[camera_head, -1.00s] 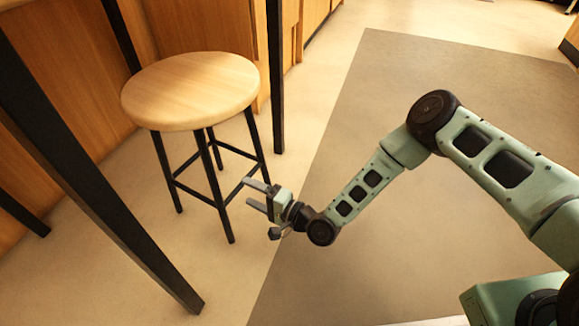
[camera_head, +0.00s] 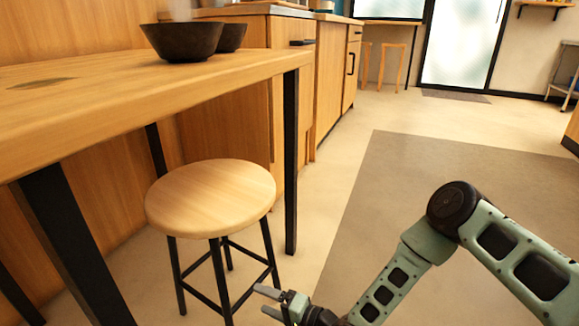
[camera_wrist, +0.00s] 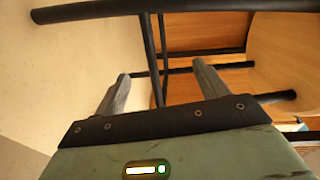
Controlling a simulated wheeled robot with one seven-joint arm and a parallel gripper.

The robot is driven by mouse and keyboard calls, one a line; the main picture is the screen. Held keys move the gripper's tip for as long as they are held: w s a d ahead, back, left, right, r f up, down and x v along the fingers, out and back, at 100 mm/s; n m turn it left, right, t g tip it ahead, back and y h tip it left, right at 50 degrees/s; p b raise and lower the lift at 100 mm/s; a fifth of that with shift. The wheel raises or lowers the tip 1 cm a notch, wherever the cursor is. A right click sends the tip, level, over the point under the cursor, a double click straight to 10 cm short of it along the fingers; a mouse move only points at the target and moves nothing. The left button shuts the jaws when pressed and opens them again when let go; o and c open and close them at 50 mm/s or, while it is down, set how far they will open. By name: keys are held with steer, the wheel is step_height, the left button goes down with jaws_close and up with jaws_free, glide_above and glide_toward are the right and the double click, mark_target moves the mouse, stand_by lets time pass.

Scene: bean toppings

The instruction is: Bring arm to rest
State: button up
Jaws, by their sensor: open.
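My gripper (camera_head: 268,301) is at the bottom of the head view, low beside the legs of a round wooden stool (camera_head: 211,197). Its fingers are apart and nothing is between them. In the wrist view my gripper (camera_wrist: 160,82) also shows open and empty, with black stool legs and rungs (camera_wrist: 150,60) beyond the fingertips. I cannot tell the exact gap between the fingertips and the stool. My arm reaches in from the right side of the head view with its elbow bent.
A wooden table (camera_head: 120,92) with black legs stands at the left, with dark bowls (camera_head: 183,41) on it. Wooden cabinets (camera_head: 335,75) run behind. A grey-brown mat (camera_head: 400,190) lies on open floor to the right. A glass door (camera_head: 461,42) is at the back.

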steer(key=s+d+r+n+g+h+p, duration=0.25)
steer(key=r+n+h+p, duration=0.2)
steer(key=r, duration=0.75)
steer(key=s+d+r+n+g+h+p, duration=0.25)
steer(key=r+n+h+p, duration=0.2)
steer(key=r, duration=0.75)
steer(key=s+d+r+n+g+h+p, duration=0.1)
steer(key=s+d+r+h+p, duration=0.15)
steer(key=s+d+r, duration=0.4)
steer(key=s+d+r+n+g+h+p, duration=0.1)
steer(key=s+d+r+p, duration=0.25)
steer(key=s+r, duration=0.45)
steer(key=s+d+r+n+g+h+p, duration=0.1)
steer(key=s+d+r+h+p, duration=0.2)
steer(key=s+r, duration=0.45)
step_height(320, 180, up, 38)
steer(key=w+d+y+p, duration=0.1)
steer(key=w+p, duration=0.1)
steer(key=p, duration=3.5)
